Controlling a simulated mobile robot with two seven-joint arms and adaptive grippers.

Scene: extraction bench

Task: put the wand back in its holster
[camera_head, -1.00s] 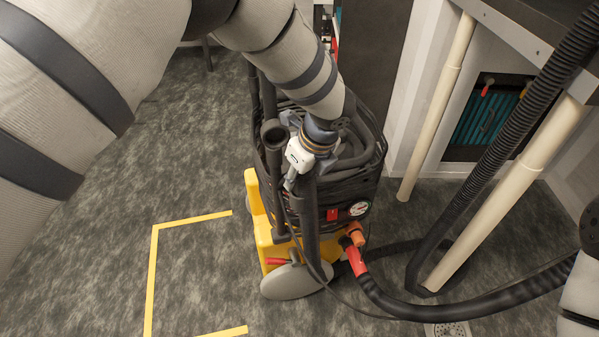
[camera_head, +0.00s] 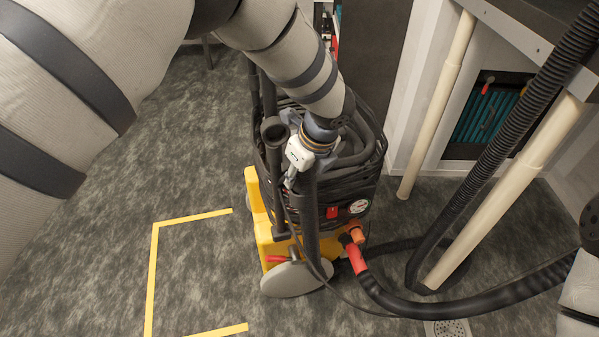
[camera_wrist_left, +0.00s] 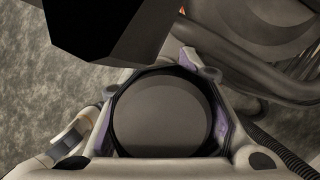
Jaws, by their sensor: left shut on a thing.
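My left gripper (camera_head: 297,178) is shut on the wand (camera_head: 308,222), a long dark tube standing close to upright at the front of the machine. In the left wrist view the wand's round dark end (camera_wrist_left: 163,112) fills the space between the fingers. Just left of it in the head view is a dark upright tube with an open top, which looks like the holster (camera_head: 274,133). The wand is beside this open mouth, not in it. The wand's lower end is near the grey wheel, and I cannot tell whether it touches. My right gripper is out of view.
The yellow-based machine (camera_head: 262,225) carries coiled hose and has a grey wheel (camera_head: 290,280). A black hose with a red cuff (camera_head: 356,258) runs right across the floor. Pale pipes (camera_head: 436,110) and a bench stand at right. Floor at left, with yellow tape (camera_head: 152,270), is clear.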

